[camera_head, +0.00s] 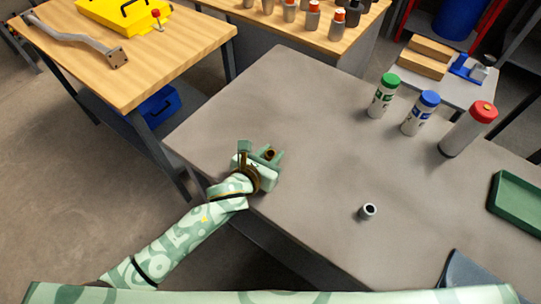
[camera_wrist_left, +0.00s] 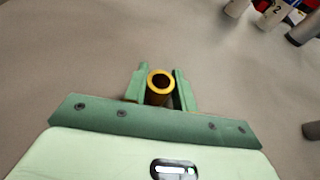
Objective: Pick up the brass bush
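The brass bush (camera_wrist_left: 160,83) is a short, hollow, yellow-gold cylinder with a dark bore, standing upright on the grey bench. In the head view the bush (camera_head: 270,153) shows small and dark near the bench's left edge. My left gripper (camera_head: 261,152) is down at the bench with the bush between its green fingers. In the left wrist view the fingers of my left gripper (camera_wrist_left: 161,88) stand either side of the bush. The left finger looks close to it and a narrow dark gap shows on the right. My right gripper is not in view.
A grey hollow cylinder (camera_head: 368,211) stands on the grey bench (camera_head: 310,110). Green-capped (camera_head: 383,95), blue-capped (camera_head: 420,113) and red-capped (camera_head: 468,129) containers stand farther back. A green tray (camera_head: 516,205) is at the right. The bench middle is clear.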

